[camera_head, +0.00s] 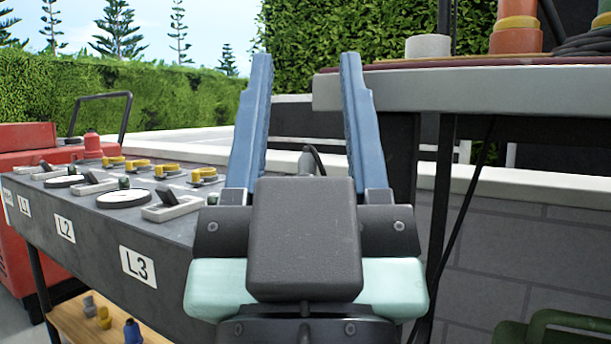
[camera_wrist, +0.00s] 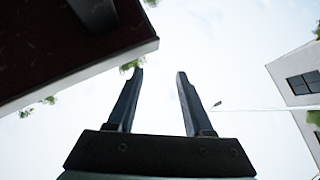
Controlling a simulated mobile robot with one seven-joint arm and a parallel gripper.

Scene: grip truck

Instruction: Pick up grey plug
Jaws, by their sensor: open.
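My gripper (camera_head: 306,58) is raised in front of the head camera, its two blue fingers wide apart with nothing between them. The wrist view also shows the open fingers (camera_wrist: 160,72), mostly against sky. A small grey plug-like piece (camera_head: 90,305) stands on the wooden lower shelf at bottom left, far below and left of my gripper. Another small grey piece (camera_head: 307,162) with a dark cable shows between the finger bases; its lower part is hidden by my gripper. I cannot tell for certain which one is the grey plug.
A dark panel bench (camera_head: 90,222) with yellow levers and labels stands left. Yellow (camera_head: 104,318) and blue (camera_head: 132,331) pieces share the lower shelf. A raised table (camera_head: 420,92) at right bears a grey cylinder (camera_head: 428,46) and orange pieces. A dark overhang (camera_wrist: 80,75) fills the wrist view's upper left.

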